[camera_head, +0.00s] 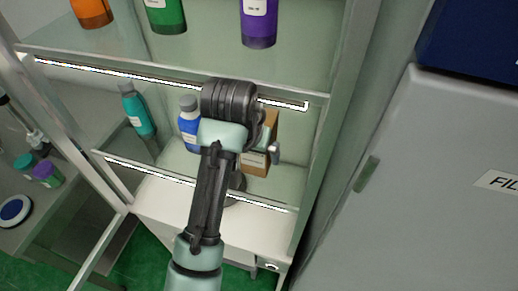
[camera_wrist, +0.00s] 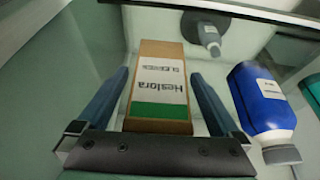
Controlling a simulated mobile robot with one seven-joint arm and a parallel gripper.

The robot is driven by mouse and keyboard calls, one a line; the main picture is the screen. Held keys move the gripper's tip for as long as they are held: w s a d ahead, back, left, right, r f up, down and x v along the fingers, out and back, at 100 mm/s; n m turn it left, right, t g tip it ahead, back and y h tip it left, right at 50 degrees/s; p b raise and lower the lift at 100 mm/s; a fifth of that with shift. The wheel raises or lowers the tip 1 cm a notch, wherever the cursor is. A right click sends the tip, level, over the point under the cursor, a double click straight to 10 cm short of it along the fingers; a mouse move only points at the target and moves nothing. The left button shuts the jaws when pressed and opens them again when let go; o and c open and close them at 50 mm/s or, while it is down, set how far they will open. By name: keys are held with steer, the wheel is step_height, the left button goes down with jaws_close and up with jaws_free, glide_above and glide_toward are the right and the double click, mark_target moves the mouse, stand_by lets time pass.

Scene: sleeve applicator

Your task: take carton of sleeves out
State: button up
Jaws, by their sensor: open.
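The carton of sleeves (camera_wrist: 160,85) is a brown box with a white and green label reading "Hestora SLEEVES". It also shows in the head view (camera_head: 256,161), partly hidden behind my arm, on a shelf inside the glass cabinet. My gripper (camera_wrist: 158,76) is open in the wrist view, with one finger on each side of the carton. Narrow gaps show between the fingers and the carton. In the head view my arm reaches into the cabinet and mostly hides the gripper.
A blue bottle (camera_wrist: 262,100) stands close to the right finger; it also shows in the head view (camera_head: 188,128). A teal bottle (camera_head: 136,108) is further left. Shelf edges (camera_head: 160,78) and the cabinet frame (camera_head: 318,150) surround my arm.

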steer(key=shift+w+f+b, duration=0.25)
steer(key=shift+f+b, duration=0.1)
steer(key=shift+f, duration=0.35)
steer(key=shift+r, duration=0.1)
jaws_close()
